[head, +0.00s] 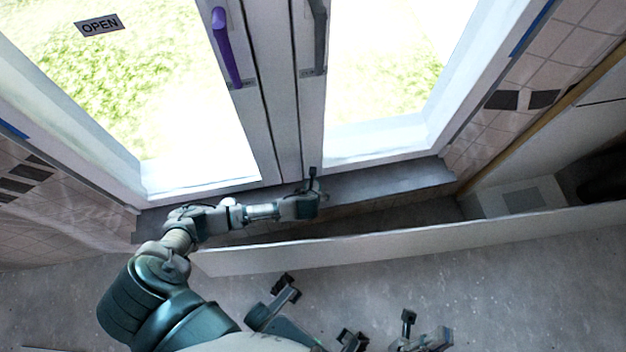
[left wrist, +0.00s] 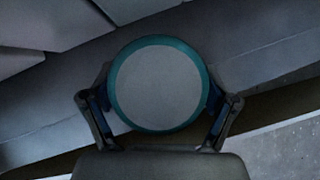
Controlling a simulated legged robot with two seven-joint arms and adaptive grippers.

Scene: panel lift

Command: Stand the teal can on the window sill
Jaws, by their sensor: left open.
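The teal can (left wrist: 160,84) shows in the left wrist view as a round grey end with a teal rim. It sits between the two fingers of my left gripper (left wrist: 159,112), which is open around it. In the head view my left gripper (head: 311,188) is over the grey window sill (head: 385,182), near the middle post; I cannot make out the can there. The sill also shows in the left wrist view (left wrist: 265,60). I cannot tell whether the can touches the sill. My right gripper (head: 381,329) is at the bottom of the head view, fingers apart and empty, away from the sill.
The window has a purple handle (head: 226,45) and a grey handle (head: 319,38). An OPEN sign (head: 99,25) is on the left pane. A long pale panel (head: 400,240) runs in front of the sill, with a dark gap behind it. Bare sill lies right of my left gripper.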

